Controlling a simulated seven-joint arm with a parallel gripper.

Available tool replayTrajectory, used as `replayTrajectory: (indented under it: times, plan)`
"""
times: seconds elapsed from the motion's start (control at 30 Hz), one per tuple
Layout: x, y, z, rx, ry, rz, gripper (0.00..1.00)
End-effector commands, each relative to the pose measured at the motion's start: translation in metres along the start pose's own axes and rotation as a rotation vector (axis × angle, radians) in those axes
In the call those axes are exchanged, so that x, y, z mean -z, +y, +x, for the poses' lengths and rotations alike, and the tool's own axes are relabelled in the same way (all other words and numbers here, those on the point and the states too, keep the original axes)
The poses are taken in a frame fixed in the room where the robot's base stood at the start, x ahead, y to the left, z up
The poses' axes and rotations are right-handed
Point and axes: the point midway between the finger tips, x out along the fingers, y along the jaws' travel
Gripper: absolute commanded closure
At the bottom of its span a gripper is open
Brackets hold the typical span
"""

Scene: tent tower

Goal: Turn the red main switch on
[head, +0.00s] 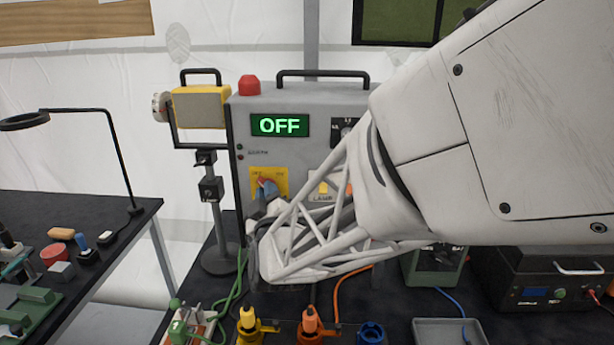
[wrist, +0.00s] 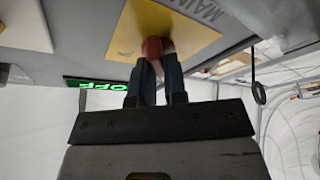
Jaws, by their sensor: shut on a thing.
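The red main switch (head: 264,182) sits on a yellow plate (head: 283,178) on the front of a grey control box (head: 240,140). The box's green display (head: 280,125) reads OFF. My gripper (head: 268,190) is at the switch, and its arm hides part of the box. In the wrist view my two dark fingers (wrist: 150,70) are closed on the red switch knob (wrist: 152,47), in front of the yellow plate (wrist: 175,28). The knob's exact angle is mostly hidden by the fingers. The display also shows at the left of the wrist view (wrist: 90,84).
A yellow lamp (head: 200,106) on a stand is left of the box. Yellow and orange connectors (head: 310,320) and a grey tray (head: 450,332) are in front on the black table. A red dome (head: 249,85) tops the box. A second table with tools (head: 60,235) is at left.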

Motion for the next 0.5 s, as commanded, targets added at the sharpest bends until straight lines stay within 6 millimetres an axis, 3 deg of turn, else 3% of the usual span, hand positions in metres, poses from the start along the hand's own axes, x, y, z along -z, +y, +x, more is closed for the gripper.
replayTrajectory:
  times: [0.5]
  plan:
    - [0.0009,-0.0023,0.0001,-0.151,0.001,0.365,1.00]
